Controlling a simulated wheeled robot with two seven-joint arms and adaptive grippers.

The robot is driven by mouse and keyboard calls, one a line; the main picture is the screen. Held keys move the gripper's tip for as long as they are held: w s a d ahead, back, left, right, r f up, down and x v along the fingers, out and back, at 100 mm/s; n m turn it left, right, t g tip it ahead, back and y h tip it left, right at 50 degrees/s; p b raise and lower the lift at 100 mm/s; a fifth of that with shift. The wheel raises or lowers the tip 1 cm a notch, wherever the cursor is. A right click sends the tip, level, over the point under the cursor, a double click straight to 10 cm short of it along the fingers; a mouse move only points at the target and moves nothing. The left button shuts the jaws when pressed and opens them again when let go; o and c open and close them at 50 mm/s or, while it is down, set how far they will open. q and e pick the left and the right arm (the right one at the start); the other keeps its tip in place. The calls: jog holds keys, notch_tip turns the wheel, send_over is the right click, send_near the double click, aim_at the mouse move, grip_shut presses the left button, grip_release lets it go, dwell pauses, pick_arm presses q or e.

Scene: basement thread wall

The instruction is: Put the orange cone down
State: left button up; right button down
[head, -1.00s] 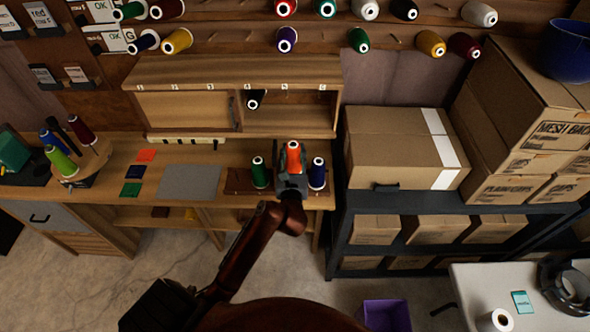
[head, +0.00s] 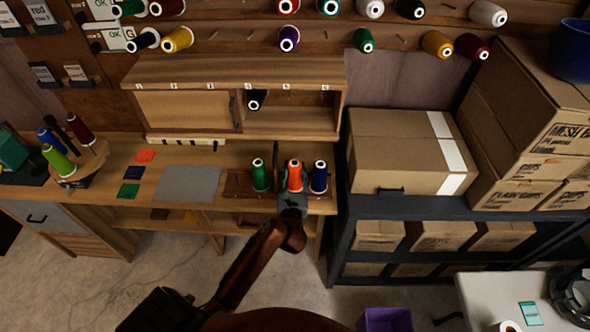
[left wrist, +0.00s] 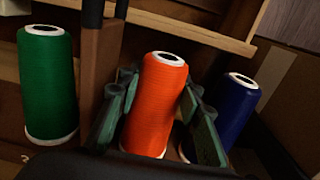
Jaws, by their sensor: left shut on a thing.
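The orange cone (head: 295,175) stands upright between the green cone (head: 260,176) and the blue cone (head: 319,178) at the right end of the wooden bench. My left gripper (head: 293,193) is shut on the orange cone, reaching it from the front. In the left wrist view the orange cone (left wrist: 155,105) has one green-grey finger on each side. The green cone (left wrist: 48,85) is to its left and the blue cone (left wrist: 232,112) is close to its right, near the right finger. The orange cone's base is hidden, so I cannot tell whether it touches the board. My right gripper is not in view.
A wooden cubby cabinet (head: 188,111) stands behind the cones. A grey mat (head: 187,184) and small coloured swatches lie on the bench to the left. A dark shelf (head: 410,207) with cardboard boxes (head: 400,150) stands close on the right.

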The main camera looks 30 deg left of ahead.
pick_arm(q)
jog(key=o, duration=0.9)
jog(key=shift+o, duration=0.3)
jog(key=v, duration=1.2)
jog(key=shift+p, duration=0.35)
jog(key=shift+r, duration=0.1)
